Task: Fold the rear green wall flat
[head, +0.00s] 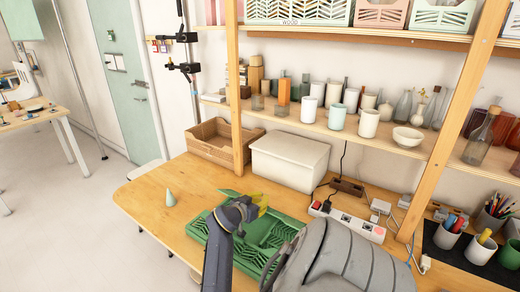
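The green crate (199,228) lies on the wooden table, low and largely flattened, with slotted panels showing inside its outline. A slotted green panel (287,228) shows to the right of my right gripper (262,204). The rear edge of the crate is partly hidden behind the gripper, so I cannot tell how far the rear wall is tilted. My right gripper, dark grey with yellow at its tip, is over the crate near its rear side. Whether its fingers touch the wall is not clear. My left gripper is not in view.
A white lidded box (289,162) and a brown crate (214,141) stand behind the green crate. A pale green cone (170,198) stands to its left, and a power strip (347,222) to its right. Shelves with cups and bottles rise behind. The table's left end is mostly clear.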

